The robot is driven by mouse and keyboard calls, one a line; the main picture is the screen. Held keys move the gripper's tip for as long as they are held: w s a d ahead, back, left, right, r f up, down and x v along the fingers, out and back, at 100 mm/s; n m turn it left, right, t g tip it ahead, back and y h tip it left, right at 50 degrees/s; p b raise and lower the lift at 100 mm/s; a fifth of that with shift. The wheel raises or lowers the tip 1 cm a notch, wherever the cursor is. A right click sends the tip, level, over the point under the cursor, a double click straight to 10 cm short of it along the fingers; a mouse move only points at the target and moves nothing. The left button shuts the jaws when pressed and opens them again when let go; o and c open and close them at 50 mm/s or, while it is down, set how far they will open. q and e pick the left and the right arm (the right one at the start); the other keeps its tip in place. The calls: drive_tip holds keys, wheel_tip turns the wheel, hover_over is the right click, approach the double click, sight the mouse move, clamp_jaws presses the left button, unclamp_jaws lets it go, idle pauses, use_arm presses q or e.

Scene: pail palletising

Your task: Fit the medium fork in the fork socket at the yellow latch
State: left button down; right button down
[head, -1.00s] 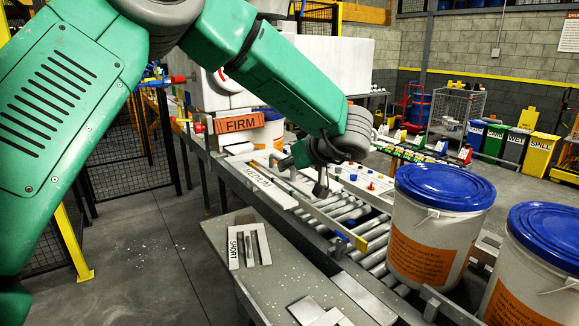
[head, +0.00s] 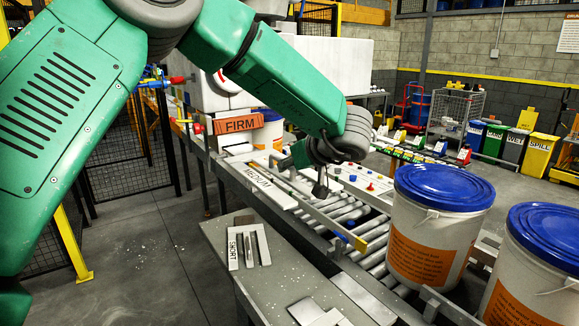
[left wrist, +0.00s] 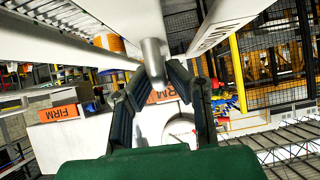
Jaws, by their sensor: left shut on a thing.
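My left gripper (head: 320,190) is over the conveyor's near side. In the left wrist view its fingers (left wrist: 165,92) are closed around a grey round post (left wrist: 154,58) joined to a pale bar. This looks like part of the medium fork, but the head view does not show the join clearly. A white strip marked MEDIUM (head: 262,181) lies along the conveyor's near edge, left of the gripper; lettering also shows on a pale bar in the left wrist view (left wrist: 222,22). A yellow piece (head: 376,240) on the near rail may be the latch. I cannot make out the socket.
A part marked SHORT (head: 233,249) with grey bars lies on the grey bench (head: 275,285) in front. Blue-lidded pails (head: 430,245) stand on the right. An orange FIRM sign (head: 239,124) is behind the gripper.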

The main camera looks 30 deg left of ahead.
sight(269, 166)
use_arm(q)
drive_tip(key=shift+w+a+r, duration=0.1)
drive_tip(key=shift+w+a, duration=0.45)
drive_tip(key=shift+a, duration=0.8)
drive_tip(key=shift+w+a+f, duration=0.1)
drive_tip(key=shift+w+a, duration=0.5)
drive_tip(key=shift+a, duration=0.8)
drive_tip(key=shift+w+a+r, duration=0.1)
drive_tip(key=shift+w+a, duration=0.45)
drive_tip(key=shift+a, duration=0.8)
drive_tip(key=c, duration=1.5)
unclamp_jaws()
drive_tip(key=shift+o, duration=0.2)
drive_tip(key=shift+s, duration=0.1)
drive_tip(key=v, duration=1.2)
drive_tip(key=shift+d, duration=0.15)
